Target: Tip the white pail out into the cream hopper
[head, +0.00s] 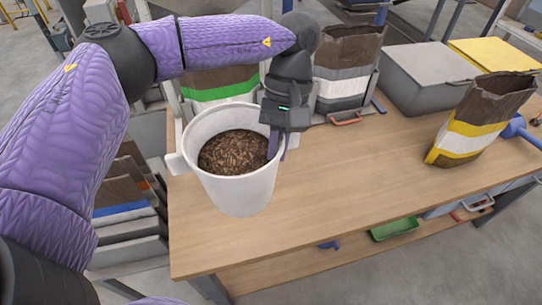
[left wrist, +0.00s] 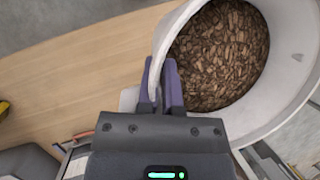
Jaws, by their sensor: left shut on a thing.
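The white pail (head: 240,192) is upright and holds brown pellets or chips (head: 233,152). It shows over the left part of the wooden table; I cannot tell whether its base touches the top. My left gripper (head: 276,143) is shut on the pail's rim at its right side. In the left wrist view the fingers (left wrist: 165,88) straddle the wall of the pail (left wrist: 245,125), and the chips (left wrist: 218,55) lie level inside. I cannot make out a cream hopper in either view. My right gripper is not in view.
The wooden table (head: 340,190) is clear in the middle. A brown bag with yellow and white bands (head: 475,125) stands at right. A grey bin (head: 425,78) and a brown and white bag (head: 345,65) stand behind. A green tray (head: 394,229) lies on the lower shelf.

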